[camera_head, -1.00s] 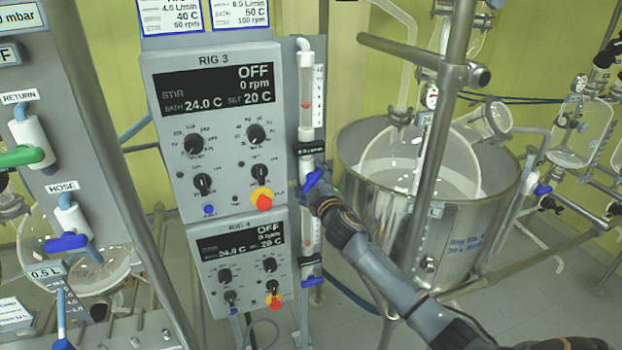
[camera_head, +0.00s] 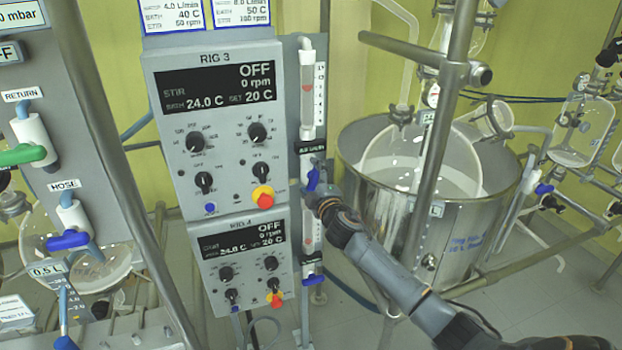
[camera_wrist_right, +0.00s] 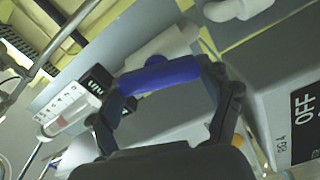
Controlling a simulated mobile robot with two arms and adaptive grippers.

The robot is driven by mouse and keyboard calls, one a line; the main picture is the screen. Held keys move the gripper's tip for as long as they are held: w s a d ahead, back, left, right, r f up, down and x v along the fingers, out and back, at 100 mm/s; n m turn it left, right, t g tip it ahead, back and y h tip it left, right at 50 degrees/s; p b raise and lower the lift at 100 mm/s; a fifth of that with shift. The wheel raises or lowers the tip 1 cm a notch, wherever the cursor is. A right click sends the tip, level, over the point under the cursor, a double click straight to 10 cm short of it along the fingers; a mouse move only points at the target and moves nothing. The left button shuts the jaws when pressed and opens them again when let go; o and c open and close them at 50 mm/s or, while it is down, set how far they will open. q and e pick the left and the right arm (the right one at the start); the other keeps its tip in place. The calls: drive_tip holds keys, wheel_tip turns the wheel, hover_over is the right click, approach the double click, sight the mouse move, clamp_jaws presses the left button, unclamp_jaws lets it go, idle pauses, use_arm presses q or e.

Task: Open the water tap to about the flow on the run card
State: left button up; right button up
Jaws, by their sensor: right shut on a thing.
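The blue water tap handle (camera_head: 313,178) stands nearly upright on the narrow panel right of the RIG 3 box. My right gripper (camera_head: 318,194) is shut on this handle; the right wrist view shows the blue bar (camera_wrist_right: 160,76) between the fingers (camera_wrist_right: 168,105). Above the tap is a clear flow tube (camera_head: 307,110) with a reddish float (camera_head: 307,88) in its upper half. A small dark flow display (camera_head: 311,146) sits under the tube; its digits are too small to read surely. A run card (camera_head: 172,15) above RIG 3 reads 4.0 L/min, 40 C, 50 rpm. My left gripper is not in view.
The RIG 3 box (camera_head: 216,125) and RIG 4 box (camera_head: 243,258) stand left of the tap. A second card (camera_head: 241,12) reads 8.0 L/min. A second blue tap (camera_head: 312,281) sits below. A steel bath (camera_head: 475,215) and upright pole (camera_head: 437,150) stand right.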

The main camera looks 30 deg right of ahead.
drive_tip(key=o, duration=1.1)
drive_tip(key=shift+s, duration=0.1)
drive_tip(key=v, duration=1.1)
drive_tip(key=shift+s+a, duration=0.2)
drive_tip(key=shift+s, duration=0.2)
